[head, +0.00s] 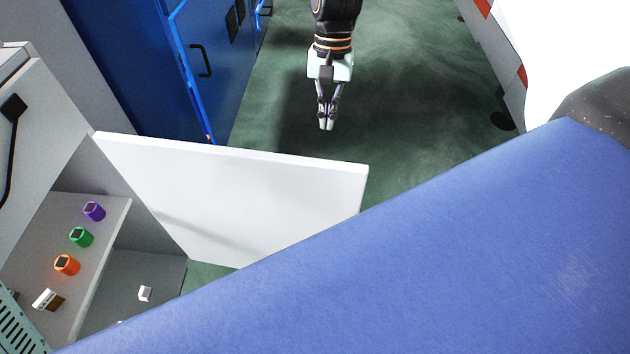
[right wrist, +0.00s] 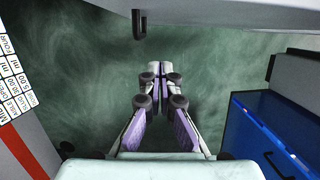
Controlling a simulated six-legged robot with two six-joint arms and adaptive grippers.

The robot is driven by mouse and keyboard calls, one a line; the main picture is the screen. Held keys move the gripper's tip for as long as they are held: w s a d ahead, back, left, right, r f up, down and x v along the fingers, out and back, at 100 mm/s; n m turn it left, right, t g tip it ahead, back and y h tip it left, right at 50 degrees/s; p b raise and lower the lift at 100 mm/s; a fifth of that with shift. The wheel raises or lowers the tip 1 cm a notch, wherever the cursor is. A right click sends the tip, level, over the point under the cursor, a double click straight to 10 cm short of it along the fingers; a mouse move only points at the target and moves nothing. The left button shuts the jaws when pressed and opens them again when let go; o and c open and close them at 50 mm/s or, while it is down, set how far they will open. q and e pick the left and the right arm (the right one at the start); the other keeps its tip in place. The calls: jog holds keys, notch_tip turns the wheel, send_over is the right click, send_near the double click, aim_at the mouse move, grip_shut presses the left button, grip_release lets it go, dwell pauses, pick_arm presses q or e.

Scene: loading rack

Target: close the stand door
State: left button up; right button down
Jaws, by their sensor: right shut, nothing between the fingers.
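The stand door (head: 240,200) is a white panel at the left of the head view. It stands open, swung out from the grey stand (head: 50,115), with its inner face towards me. My right gripper (head: 326,127) is beyond the door's top edge, over the floor, apart from it. Its fingers are closed together and empty. In the right wrist view the gripper (right wrist: 160,72) points at a pale panel (right wrist: 230,14), seemingly the door's outer face, with a dark handle (right wrist: 138,24). A gap of floor lies between. My left gripper is not in view.
The stand's shelf (head: 105,225) holds purple (head: 94,211), green (head: 81,237) and orange (head: 67,265) capped items. A blue cabinet (head: 225,60) stands behind the door, also in the wrist view (right wrist: 265,140). Green floor (head: 410,90) is clear around the gripper. A large blue surface hides the lower right.

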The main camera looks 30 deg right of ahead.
aim_at(321, 185)
jog(key=b+x, duration=0.2)
jog(key=x, duration=0.3)
jog(key=s+a+b+x, duration=0.1)
jog(key=b+x, duration=0.2)
jog(key=x, duration=0.2)
jog(key=s+b+x, duration=0.1)
jog(key=b+x, duration=0.1)
jog(key=x, duration=0.4)
jog(key=shift+a+r, duration=0.35)
jog(key=shift+w+f, duration=0.1)
jog(key=shift+w, duration=0.05)
jog(key=shift+s+a, duration=0.1)
jog(key=shift+s, duration=0.15)
